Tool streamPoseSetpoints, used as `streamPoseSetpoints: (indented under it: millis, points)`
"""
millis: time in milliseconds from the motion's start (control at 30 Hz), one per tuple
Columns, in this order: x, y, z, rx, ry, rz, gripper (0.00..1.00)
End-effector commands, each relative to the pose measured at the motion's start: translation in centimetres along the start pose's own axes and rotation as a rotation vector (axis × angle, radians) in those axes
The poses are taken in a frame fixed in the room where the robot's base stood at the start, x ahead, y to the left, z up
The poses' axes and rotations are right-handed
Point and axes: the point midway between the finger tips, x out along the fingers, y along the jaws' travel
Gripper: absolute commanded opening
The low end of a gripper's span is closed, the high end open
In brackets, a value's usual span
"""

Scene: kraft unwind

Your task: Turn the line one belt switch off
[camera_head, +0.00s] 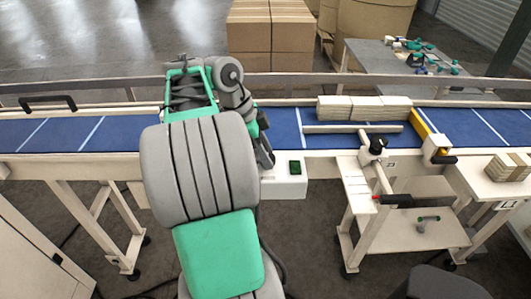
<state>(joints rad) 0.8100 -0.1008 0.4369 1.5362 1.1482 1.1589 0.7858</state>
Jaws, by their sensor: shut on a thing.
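A white control box (285,186) is fixed to the front side of the blue conveyor belt, near the middle of the picture. My arm covers the area left of the box.
The blue belt (106,132) runs across the picture with rails along both sides. Flat kraft stacks (364,108) lie on it right of my arm. A white stand (357,190) with a black-handled lever stands right of the box. Cartons (270,35) stand behind.

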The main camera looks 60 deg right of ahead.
Motion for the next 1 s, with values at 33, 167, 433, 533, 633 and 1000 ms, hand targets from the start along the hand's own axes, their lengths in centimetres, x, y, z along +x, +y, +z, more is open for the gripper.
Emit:
streamPoseSetpoints:
  millis: [33, 167, 433, 533, 633, 1000]
  points:
    - [0.0, 0.0, 0.0, 0.001, 0.000, 0.000, 0.41]
    - [0.0, 0.0, 0.0, 0.000, 0.000, 0.000, 0.51]
    - [0.0, 0.0, 0.0, -0.001, 0.000, 0.000, 0.60]
    - [-0.3, 0.0, 0.0, -0.001, 0.000, -0.001, 0.60]
    - [-1.6, -0.1, -0.1, -0.001, -0.001, -0.002, 0.60]
    - [-7.8, 0.0, -0.1, 0.000, 0.000, 0.000, 0.60]
